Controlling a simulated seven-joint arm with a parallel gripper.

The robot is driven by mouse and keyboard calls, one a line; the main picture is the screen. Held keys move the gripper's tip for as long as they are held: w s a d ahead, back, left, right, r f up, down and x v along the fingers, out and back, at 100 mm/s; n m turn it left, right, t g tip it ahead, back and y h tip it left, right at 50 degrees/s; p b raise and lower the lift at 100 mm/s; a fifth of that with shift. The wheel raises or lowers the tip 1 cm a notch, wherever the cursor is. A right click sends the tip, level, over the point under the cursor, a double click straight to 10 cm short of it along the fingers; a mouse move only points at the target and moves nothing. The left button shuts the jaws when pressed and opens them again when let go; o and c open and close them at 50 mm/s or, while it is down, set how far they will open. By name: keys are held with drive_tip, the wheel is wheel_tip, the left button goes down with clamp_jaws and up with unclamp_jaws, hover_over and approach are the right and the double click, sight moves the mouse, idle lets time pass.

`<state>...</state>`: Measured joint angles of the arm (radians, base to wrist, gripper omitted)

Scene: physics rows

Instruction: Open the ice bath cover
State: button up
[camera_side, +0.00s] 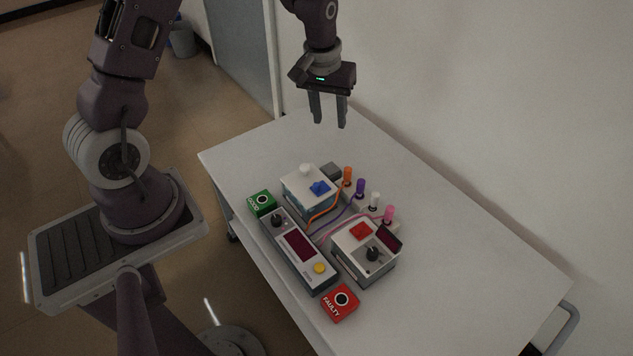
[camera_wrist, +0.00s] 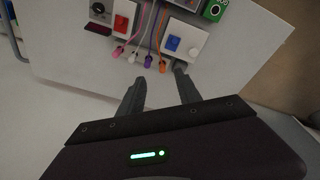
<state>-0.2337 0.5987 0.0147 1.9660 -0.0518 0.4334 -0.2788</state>
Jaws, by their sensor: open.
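A box with a white lid, which looks like the ice bath (camera_side: 295,206), stands at the far left of the device group in the side view. Its cover (camera_side: 299,184) lies flat on top and looks closed, with a blue block and a round white knob on it.
Orange, purple, white and pink plugs (camera_side: 375,201) with cables stand right of the box. A long panel (camera_side: 298,246), a second box with a red block (camera_side: 366,252), a green GOOD button (camera_side: 262,203) and a red FAULTY button (camera_side: 340,303) are close by. The table's right side (camera_side: 480,260) is clear.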

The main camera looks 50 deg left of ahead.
drive_tip(key=n+g, duration=0.1)
drive_tip(key=n, duration=0.1)
hover_over(317, 184)
wheel_tip(317, 184, down, 13)
drive_tip(key=shift+g, duration=0.3)
wheel_tip(317, 184, down, 12)
drive_tip(key=shift+s+f, duration=0.15)
drive_tip(key=shift+f, duration=0.1)
clamp_jaws()
